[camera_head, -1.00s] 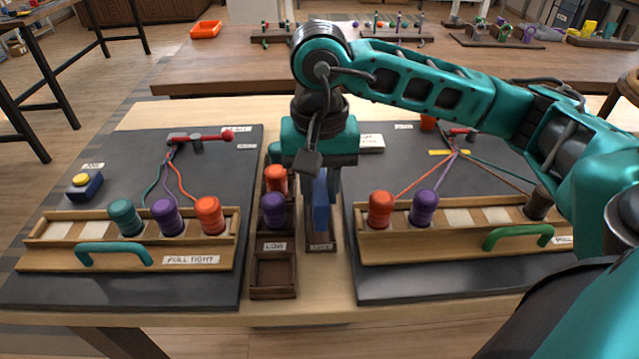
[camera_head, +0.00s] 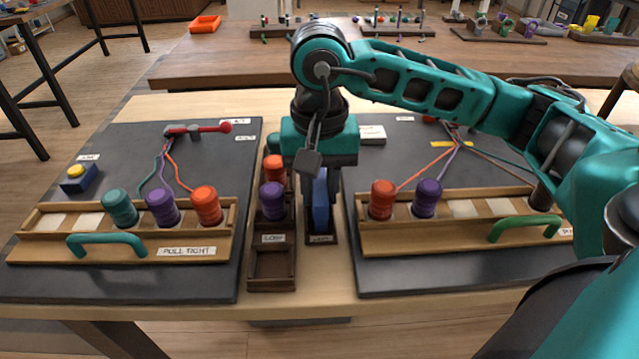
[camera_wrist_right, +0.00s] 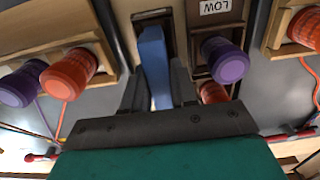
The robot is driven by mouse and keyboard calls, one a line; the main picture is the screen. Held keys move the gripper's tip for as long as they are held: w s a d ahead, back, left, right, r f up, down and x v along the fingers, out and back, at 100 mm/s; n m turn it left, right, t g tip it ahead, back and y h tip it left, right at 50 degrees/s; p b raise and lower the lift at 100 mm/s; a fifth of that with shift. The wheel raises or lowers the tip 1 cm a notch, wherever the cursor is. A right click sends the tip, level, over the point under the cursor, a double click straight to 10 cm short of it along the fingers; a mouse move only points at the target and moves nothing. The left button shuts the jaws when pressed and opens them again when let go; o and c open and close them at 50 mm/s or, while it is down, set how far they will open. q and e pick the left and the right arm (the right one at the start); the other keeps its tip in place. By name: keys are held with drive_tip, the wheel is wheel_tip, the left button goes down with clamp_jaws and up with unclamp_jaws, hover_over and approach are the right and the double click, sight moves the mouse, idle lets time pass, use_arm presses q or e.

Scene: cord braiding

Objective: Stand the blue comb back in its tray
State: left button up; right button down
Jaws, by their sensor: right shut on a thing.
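The blue comb (camera_head: 320,205) is a flat blue piece held upright in my right gripper (camera_head: 320,180). In the right wrist view the comb (camera_wrist_right: 155,62) sits between the two dark fingers (camera_wrist_right: 159,88), which are shut on it. Its far end is at the opening of its narrow dark wooden tray (camera_wrist_right: 150,16). In the head view the tray's labelled front (camera_head: 321,239) shows just below the comb. Whether the comb touches the tray floor is hidden. My left gripper is not in view.
A dark rack marked LOW (camera_head: 272,268) with a purple spool (camera_head: 272,201) and an orange spool (camera_head: 274,167) stands close on the left. Braiding boards with corded spools lie on both sides: left board (camera_head: 110,275), right board (camera_head: 420,278).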

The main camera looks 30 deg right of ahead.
drive_tip(key=shift+f, duration=0.25)
drive_tip(key=c, duration=0.8)
unclamp_jaws()
wheel_tip(320, 180, up, 13)
drive_tip(key=p, duration=0.3)
